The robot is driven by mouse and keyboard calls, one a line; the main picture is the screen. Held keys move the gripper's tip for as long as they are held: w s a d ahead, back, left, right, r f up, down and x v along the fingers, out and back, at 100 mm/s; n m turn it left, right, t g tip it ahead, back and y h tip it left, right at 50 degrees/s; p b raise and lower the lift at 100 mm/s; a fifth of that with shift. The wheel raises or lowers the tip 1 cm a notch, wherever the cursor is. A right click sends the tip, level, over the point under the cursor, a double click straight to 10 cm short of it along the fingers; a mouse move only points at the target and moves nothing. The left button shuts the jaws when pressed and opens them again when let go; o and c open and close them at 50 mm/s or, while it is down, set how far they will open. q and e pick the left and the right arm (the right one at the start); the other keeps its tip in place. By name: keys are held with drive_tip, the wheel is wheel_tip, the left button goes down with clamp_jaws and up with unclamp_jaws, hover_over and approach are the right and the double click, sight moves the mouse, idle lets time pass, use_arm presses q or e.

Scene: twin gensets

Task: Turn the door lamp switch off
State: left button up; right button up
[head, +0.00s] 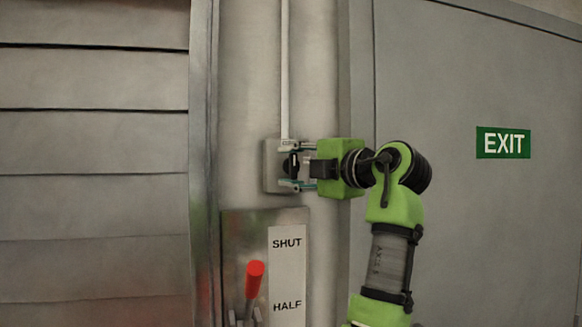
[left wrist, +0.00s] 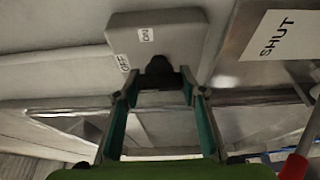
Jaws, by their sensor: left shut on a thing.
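The door lamp switch is a grey box (head: 271,168) on the wall post, with a black knob (head: 291,164) on its face. In the left wrist view the box (left wrist: 180,38) carries small ON and OFF labels, and the black knob (left wrist: 158,69) sits at its near edge. My left gripper (head: 293,165) is shut on the knob, one finger above it and one below in the head view. The fingertips (left wrist: 159,82) also flank it in the left wrist view. I cannot tell which label the knob points to. My right gripper is not in view.
Below the switch is a metal plate with a red-handled lever (head: 255,280) and a SHUT/HALF label (head: 287,275). A thin conduit (head: 285,70) runs up from the box. A grey door with an EXIT sign (head: 503,143) is right; a slatted shutter (head: 90,140) is left.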

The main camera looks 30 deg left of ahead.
use_arm(q)
drive_tip(key=o, duration=1.2)
drive_tip(key=shift+c, duration=0.2)
drive_tip(key=v, duration=1.2)
